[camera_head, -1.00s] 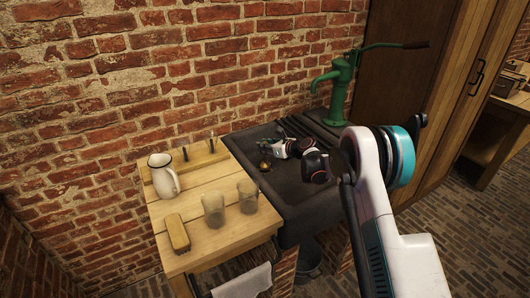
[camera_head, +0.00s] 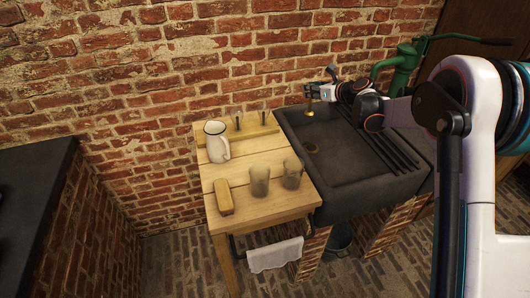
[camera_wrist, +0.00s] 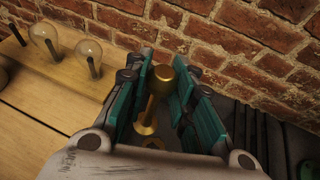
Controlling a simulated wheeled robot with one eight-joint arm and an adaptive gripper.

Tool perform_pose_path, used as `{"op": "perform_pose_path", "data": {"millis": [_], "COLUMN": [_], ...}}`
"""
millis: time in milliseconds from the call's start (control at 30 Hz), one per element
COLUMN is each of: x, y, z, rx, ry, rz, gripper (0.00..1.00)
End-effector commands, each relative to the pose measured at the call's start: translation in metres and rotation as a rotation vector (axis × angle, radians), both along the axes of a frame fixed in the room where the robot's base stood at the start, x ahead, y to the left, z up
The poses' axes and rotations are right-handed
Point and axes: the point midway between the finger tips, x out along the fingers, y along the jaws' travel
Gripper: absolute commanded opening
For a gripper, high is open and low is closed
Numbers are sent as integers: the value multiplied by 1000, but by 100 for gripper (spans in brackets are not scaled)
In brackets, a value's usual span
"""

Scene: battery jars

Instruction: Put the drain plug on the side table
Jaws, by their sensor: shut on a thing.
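The brass drain plug (camera_head: 310,107) is held in my gripper (camera_head: 319,92), above the back of the dark sink. In the wrist view the plug (camera_wrist: 158,92) hangs between the teal-padded fingers of my gripper (camera_wrist: 162,82), its round knob uppermost. The side table (camera_head: 266,209) is a light wooden table beside the sink, to the left of my gripper. Its near top is partly covered by objects; bare wood also shows in the wrist view (camera_wrist: 30,130).
The sink (camera_head: 350,172) has a brass drain ring (camera_head: 311,147). On the table are a white jug (camera_head: 217,142), a brush (camera_head: 223,197), two glass vessels (camera_head: 260,181) (camera_head: 292,173) and a board with upright pegs (camera_head: 249,131). A green pump (camera_head: 397,70) stands behind the sink.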

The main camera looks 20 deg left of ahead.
Motion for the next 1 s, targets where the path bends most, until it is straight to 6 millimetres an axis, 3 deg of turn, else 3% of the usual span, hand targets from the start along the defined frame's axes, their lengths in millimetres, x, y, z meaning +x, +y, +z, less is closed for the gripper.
{"op": "perform_pose_path", "data": {"millis": [33,300,700,833,1000], "x": [-16,-98,-220,-242,-254], "y": [11,51,80,81,82], "z": [13,59,105,112,108], "rx": [-2,-5,1,3,5], "ry": [1,5,-2,-5,-5], "rz": [4,1,1,1,0], "gripper": [0,0,0,0,0]}}
